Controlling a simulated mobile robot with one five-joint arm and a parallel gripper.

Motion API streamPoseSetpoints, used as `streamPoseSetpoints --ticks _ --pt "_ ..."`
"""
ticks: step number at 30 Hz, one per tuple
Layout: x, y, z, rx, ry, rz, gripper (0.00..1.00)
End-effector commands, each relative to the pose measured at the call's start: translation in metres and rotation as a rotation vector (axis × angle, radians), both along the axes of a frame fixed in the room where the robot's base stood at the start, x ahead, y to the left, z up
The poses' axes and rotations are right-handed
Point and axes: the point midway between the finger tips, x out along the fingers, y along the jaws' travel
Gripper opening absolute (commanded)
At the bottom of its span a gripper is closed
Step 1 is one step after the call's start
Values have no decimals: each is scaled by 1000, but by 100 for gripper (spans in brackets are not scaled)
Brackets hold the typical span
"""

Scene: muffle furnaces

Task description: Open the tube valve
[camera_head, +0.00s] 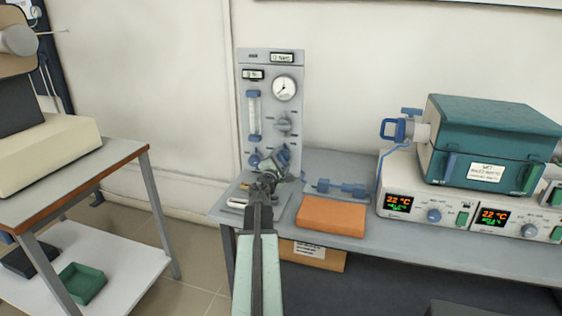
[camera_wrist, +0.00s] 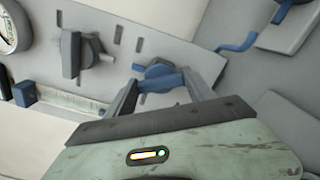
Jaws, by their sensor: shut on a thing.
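A blue valve handle (camera_wrist: 158,77) sits low on the grey gas panel (camera_wrist: 115,15), between my two gripper fingers in the wrist view. My gripper (camera_wrist: 162,92) is shut on this handle. In the head view, my gripper (camera_head: 273,178) reaches the panel's lower right, and the arm hides part of the handle there. The upright panel (camera_head: 270,120) carries a round gauge (camera_head: 284,87), a flow tube (camera_head: 254,115) and a grey knob (camera_head: 283,124). A second blue knob (camera_head: 254,160) is at its lower left.
An orange block (camera_head: 331,216) and a blue fitting (camera_head: 340,188) lie on the bench right of the panel. Farther right stand a teal furnace (camera_head: 495,130) and control boxes with lit displays (camera_head: 399,204). A side table (camera_head: 75,150) stands at the left, with open floor between.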

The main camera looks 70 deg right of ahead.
Motion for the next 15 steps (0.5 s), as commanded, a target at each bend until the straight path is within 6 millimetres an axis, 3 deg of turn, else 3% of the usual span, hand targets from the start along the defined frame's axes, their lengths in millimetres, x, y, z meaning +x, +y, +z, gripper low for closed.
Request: streamPoseSetpoints --ticks 15 --pt "-1 1 -2 24 -424 -1 21"
